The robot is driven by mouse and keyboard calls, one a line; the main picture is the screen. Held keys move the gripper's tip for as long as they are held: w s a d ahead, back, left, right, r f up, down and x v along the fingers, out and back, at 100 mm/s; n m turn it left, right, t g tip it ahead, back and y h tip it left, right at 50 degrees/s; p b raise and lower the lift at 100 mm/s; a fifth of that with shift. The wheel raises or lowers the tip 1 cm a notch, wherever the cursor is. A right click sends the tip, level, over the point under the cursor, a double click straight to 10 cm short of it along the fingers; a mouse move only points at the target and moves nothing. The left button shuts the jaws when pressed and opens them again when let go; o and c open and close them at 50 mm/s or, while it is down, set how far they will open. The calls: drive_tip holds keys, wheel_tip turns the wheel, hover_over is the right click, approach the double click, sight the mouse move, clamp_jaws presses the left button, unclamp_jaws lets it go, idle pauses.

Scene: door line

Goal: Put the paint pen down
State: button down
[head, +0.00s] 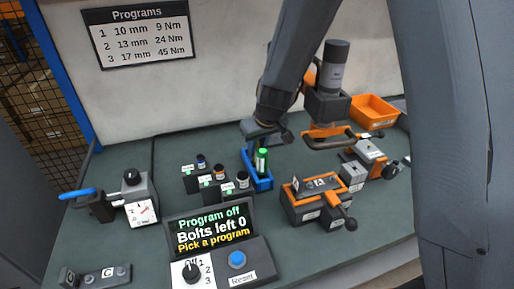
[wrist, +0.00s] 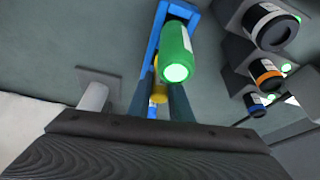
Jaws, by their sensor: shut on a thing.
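The paint pen, a green-topped cylinder with a pale label, shows upright in the head view (head: 262,160) at the blue holder (head: 263,184). In the wrist view the pen (wrist: 177,45) points its glowing green end at the camera, with the blue holder (wrist: 153,44) behind it. My gripper (head: 262,146) is at the pen, and its fingers (wrist: 160,100) show below the green end in the wrist view, shut on the pen. The fingertips are partly hidden. I cannot tell whether the pen touches the holder's floor.
Several small labelled pots (head: 219,173) on dark blocks stand left of the holder. An orange-and-grey fixture marked A (head: 318,200) is to its right. A control box (head: 220,250) reads "Program off, Bolts left 0". An orange bin (head: 374,109) stands at the back right.

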drive_tip(key=shift+f, duration=0.1)
drive_tip(key=c, duration=1.6)
unclamp_jaws()
drive_tip(key=shift+v, duration=3.85)
drive_tip(key=shift+w+a, duration=0.1)
drive_tip(key=shift+a, duration=0.05)
